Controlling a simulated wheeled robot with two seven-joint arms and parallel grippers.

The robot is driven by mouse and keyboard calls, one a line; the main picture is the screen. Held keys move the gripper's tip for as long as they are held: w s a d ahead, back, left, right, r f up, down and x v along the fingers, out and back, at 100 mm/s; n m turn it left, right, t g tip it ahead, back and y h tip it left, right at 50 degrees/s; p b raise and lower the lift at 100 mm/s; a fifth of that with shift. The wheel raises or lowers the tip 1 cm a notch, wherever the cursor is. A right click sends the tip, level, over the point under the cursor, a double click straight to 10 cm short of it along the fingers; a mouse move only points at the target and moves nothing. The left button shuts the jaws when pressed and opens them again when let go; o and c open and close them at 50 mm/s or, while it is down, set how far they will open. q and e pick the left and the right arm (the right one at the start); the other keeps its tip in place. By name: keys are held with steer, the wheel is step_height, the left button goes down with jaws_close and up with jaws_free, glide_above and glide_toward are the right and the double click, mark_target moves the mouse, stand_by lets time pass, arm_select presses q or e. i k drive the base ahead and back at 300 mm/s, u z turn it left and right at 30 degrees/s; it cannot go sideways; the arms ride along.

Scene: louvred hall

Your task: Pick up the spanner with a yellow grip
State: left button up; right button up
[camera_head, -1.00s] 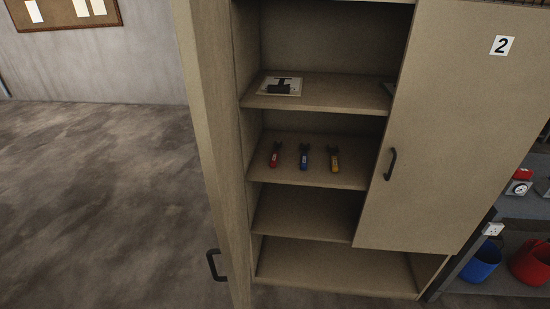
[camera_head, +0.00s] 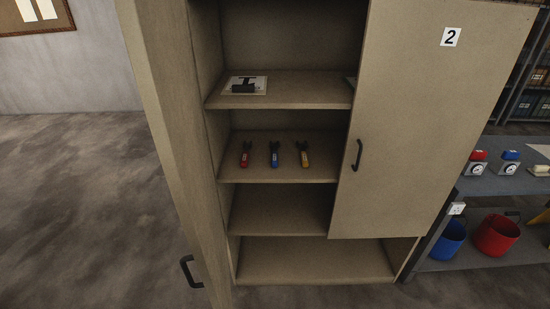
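The spanner with a yellow grip (camera_head: 304,155) lies on a middle shelf (camera_head: 290,173) inside the open wooden cabinet. It is the rightmost of three spanners in a row. A spanner with a blue grip (camera_head: 275,155) lies in the middle and one with a red grip (camera_head: 245,156) lies on the left. The three lie apart, with their dark heads toward the back of the shelf. Neither of my grippers is in view.
The left cabinet door (camera_head: 165,140) stands open; the right door (camera_head: 415,130), marked 2, is shut. A flat panel with a dark piece (camera_head: 246,85) lies on the shelf above. At right, a rack holds blue (camera_head: 447,240) and red (camera_head: 497,236) buckets. Open floor (camera_head: 80,210) lies left.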

mark_target(304, 156)
steer(key=z, duration=0.05)
steer(key=k, duration=0.45)
steer(key=u, duration=0.8)
steer(key=i, duration=1.15)
steer(key=z, duration=0.1)
